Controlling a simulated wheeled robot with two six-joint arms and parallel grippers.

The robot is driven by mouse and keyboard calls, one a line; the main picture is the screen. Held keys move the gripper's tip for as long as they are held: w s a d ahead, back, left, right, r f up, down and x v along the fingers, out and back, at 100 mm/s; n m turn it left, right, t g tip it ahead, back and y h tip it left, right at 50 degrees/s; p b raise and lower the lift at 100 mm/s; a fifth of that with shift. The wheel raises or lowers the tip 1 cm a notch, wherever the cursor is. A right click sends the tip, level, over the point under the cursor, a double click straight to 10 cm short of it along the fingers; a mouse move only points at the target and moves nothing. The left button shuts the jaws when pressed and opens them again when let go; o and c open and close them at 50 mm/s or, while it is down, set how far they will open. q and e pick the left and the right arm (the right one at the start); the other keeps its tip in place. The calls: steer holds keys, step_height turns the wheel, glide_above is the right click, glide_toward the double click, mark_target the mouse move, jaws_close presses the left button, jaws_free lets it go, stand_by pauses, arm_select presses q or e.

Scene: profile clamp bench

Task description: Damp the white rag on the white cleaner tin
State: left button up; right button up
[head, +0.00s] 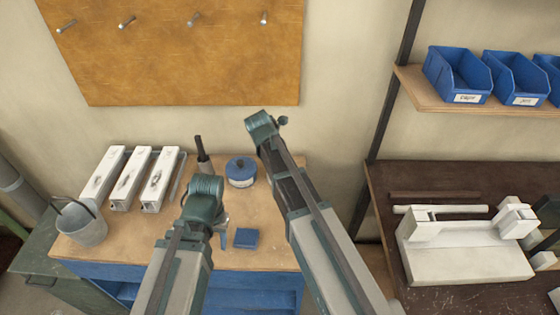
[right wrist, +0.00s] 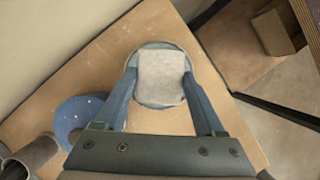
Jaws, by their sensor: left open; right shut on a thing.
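The white rag (right wrist: 161,77) is between the fingers of my right gripper (right wrist: 160,70), which is shut on it. In the right wrist view the rag is over the round, pale cleaner tin (right wrist: 160,45) and covers most of its top. I cannot tell whether the rag touches the tin. In the head view my right arm hides the rag and this tin. My left gripper (head: 222,226) is open above the bench, left of a blue square block; nothing shows between its fingers.
A blue round tin (head: 241,173) and a dark upright cylinder (head: 202,156) stand at the bench's back. The blue block (head: 246,239) lies near the front edge. White profiles (head: 124,178) and a grey bucket (head: 80,226) are at left. A white fixture (head: 465,255) is on the right table.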

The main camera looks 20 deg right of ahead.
arm_select(q)
steer(key=shift+f+b, duration=0.55)
steer(key=shift+b, duration=0.05)
arm_select(e)
steer(key=shift+s+f, duration=0.1)
steer(key=shift+f, duration=0.45)
stand_by(1.3)
arm_select(q)
steer(key=shift+r, duration=0.15)
arm_select(e)
steer(key=shift+r, duration=0.15)
step_height(320, 180, up, 7)
steer(key=p, duration=0.7)
arm_select(q)
step_height(320, 180, up, 7)
